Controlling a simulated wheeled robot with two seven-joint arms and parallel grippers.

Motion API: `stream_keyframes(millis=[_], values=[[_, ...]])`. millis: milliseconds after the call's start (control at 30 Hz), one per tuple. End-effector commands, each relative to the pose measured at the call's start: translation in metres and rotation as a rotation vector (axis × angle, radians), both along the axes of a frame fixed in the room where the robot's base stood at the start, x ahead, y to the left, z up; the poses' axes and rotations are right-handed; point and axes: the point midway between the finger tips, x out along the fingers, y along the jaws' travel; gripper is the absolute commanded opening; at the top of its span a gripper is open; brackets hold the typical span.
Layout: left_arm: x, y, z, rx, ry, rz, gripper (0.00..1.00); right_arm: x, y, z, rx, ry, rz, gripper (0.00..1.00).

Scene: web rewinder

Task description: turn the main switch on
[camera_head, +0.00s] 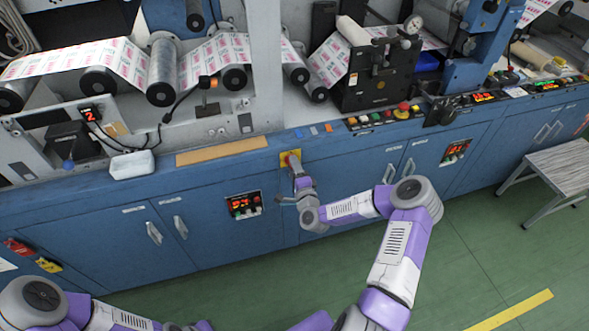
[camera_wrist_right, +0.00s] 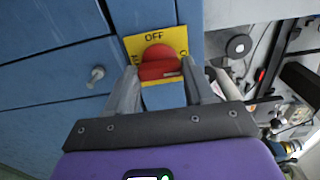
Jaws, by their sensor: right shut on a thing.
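The main switch is a round red knob (camera_wrist_right: 158,62) on a yellow plate (camera_wrist_right: 153,38) in the right wrist view. The plate reads "OFF" above the knob; lettering at its sides is partly cut off by my fingers. In the head view the yellow plate (camera_head: 285,159) sits on the blue cabinet front below the machine. My right gripper (camera_wrist_right: 160,80) is at the knob, one finger on each side, shut on it. In the head view my right gripper (camera_head: 296,168) hides part of the knob. My left arm shows at the bottom left, but its gripper is out of view.
The blue cabinet (camera_head: 340,160) runs along the machine. A lit red display panel (camera_head: 244,205) is left of the switch. An emergency stop button (camera_head: 402,110) sits on the upper right ledge. A grey stool (camera_head: 560,165) stands far right.

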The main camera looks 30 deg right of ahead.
Motion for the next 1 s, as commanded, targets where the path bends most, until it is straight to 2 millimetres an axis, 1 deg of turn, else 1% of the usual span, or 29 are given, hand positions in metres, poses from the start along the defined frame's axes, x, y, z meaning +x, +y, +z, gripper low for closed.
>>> stream_keyframes(millis=[267,300,433,467,767,867,1000], values=[[0.000,0.000,0.000,0.000,0.000,0.000,0.00,0.000,0.001,-0.001,0.006,0.002,0.001,0.23],[0.000,0.000,0.000,0.000,0.000,0.000,0.00,0.000,0.001,-0.001,0.006,0.002,0.001,0.56],[0.000,0.000,0.000,0.000,0.000,0.000,0.00,0.000,0.001,-0.001,0.004,0.001,0.001,0.76],[0.000,0.000,0.000,0.000,0.000,0.000,0.00,0.000,0.001,-0.001,0.004,0.001,0.001,0.79],[0.000,0.000,0.001,0.000,0.000,0.000,0.00,-0.002,0.001,0.000,0.002,0.001,0.001,0.79],[0.000,0.000,0.003,0.000,0.000,0.000,0.00,-0.012,0.003,0.000,0.003,0.002,0.001,0.79],[0.000,0.000,0.009,0.000,0.000,0.000,0.00,-0.035,0.009,0.000,0.004,0.004,0.001,0.79]])
